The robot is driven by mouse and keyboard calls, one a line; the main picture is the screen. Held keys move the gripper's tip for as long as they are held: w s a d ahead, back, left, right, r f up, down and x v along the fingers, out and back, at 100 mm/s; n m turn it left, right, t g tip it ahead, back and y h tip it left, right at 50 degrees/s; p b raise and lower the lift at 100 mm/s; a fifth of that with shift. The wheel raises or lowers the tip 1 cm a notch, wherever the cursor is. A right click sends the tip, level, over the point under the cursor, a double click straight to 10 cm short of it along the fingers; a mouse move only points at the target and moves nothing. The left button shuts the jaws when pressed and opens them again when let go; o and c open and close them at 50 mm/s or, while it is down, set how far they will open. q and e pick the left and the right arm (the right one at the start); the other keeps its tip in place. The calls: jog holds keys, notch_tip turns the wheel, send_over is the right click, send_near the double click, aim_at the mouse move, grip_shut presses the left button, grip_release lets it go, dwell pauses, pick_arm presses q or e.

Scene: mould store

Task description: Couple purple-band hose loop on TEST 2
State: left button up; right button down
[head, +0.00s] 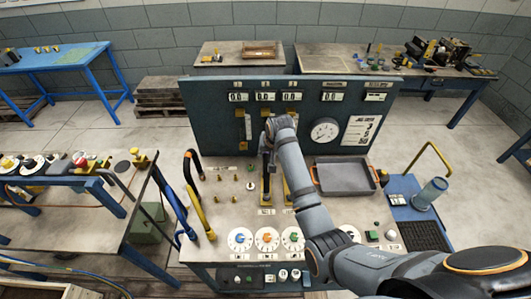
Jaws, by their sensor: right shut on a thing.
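My right arm reaches in from the lower right, over the test bench (225,220). Its right gripper (267,172) points down at the middle of the bench, in front of the dark blue panel (212,125). It is shut on a dark thing, mostly hidden by the wrist and too small to identify. Yellow-and-dark fittings (266,193) stand just below it, with small white labels in front that I cannot read. I cannot make out a purple band. Curved hoses, one black with an orange end (190,163) and one yellow (203,215), stand at the bench's left. My left gripper is not in view.
Several round dials (239,239) line the bench front. A grey tray (344,178) lies right of my arm. A blue stand with a cylinder (430,194) is further right. Another bench (85,220) stands left. Small brass fittings (233,177) stand left of the gripper.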

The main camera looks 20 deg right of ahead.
jog(key=shift+w+d+r, duration=0.1)
jog(key=shift+d, duration=0.05)
jog(key=c, duration=1.3)
grip_release()
jog(key=shift+c, duration=0.2)
jog(key=shift+o, duration=1.3)
jog(key=shift+d, duration=0.2)
jog(key=shift+a, duration=0.15)
jog(key=v, duration=1.2)
jog(key=shift+s, duration=0.2)
